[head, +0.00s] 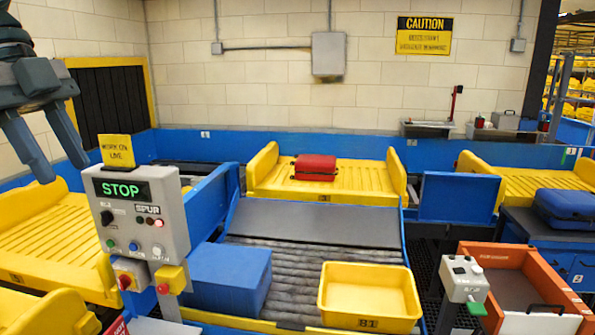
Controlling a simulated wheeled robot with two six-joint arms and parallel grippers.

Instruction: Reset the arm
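My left gripper (50,145) hangs at the upper left, with its two grey fingers spread apart and nothing between them. It is in the air, to the left of the grey control box (138,215) and apart from it. My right gripper does not show in the head view.
The control box has a lit STOP display, knobs and buttons. A red suitcase (315,167) lies on a yellow tray (365,177) at the back. A blue block (228,280) and a yellow bin (370,299) stand in front. An orange drawer unit (540,285) is at right.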

